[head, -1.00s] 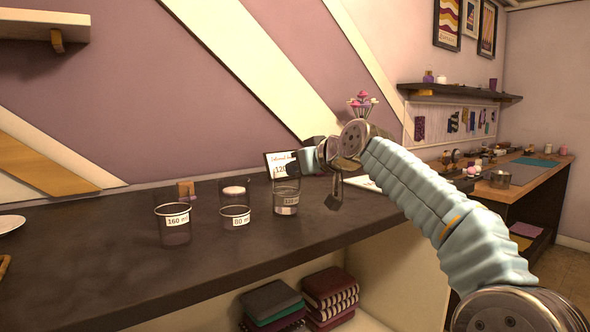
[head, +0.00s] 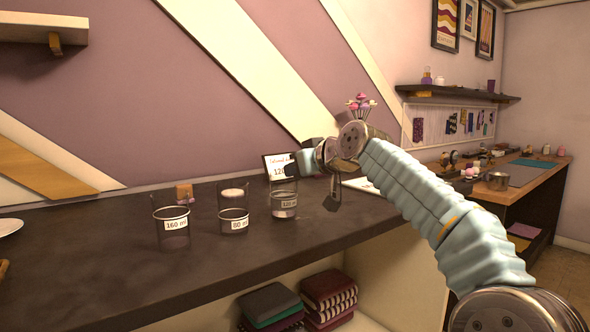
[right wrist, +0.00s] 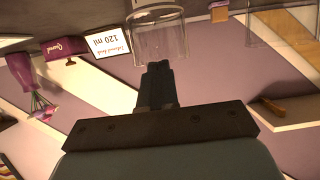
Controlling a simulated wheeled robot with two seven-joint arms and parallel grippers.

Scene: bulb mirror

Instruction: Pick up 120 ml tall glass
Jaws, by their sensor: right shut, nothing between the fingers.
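The 120 ml glass (head: 284,211) is clear, upright and labelled, on the dark counter in the head view. In the right wrist view a clear glass (right wrist: 160,42), apparently the same one, shows upside down just beyond the fingertips. My right gripper (head: 299,163) is up near the glass's rim in the head view, beside and behind it as pictured. Its fingers (right wrist: 157,76) are shut with nothing between them. Whether they touch the glass cannot be told. My left gripper is not in view.
A 160 ml glass (head: 172,236) and an 80 ml glass (head: 233,227) stand left of the 120 ml glass. Another glass (head: 222,200) stands behind them. A "120 ml" sign (head: 276,170) stands behind the 120 ml glass. The counter's front left is clear.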

